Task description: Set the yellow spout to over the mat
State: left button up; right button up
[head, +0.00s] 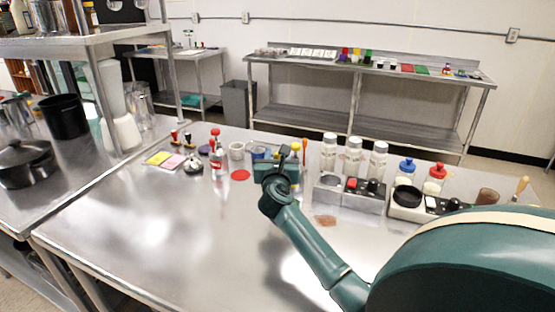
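My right gripper (278,160) is over the steel counter, with its arm coming in from the lower right. It points away from the camera, so its fingertips and any object between them are hard to make out. A thin orange upright piece (304,146) shows just right of the gripper. My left gripper is not in view.
A white cup (237,150) and a red-topped bottle (216,152) stand left of the gripper. Several silver-capped jars (354,156) and a box with a red button (352,184) stand right. Yellow and pink pads (158,157) lie far left. The counter's front left is clear.

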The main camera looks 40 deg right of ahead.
grip_shut()
dwell(0.4)
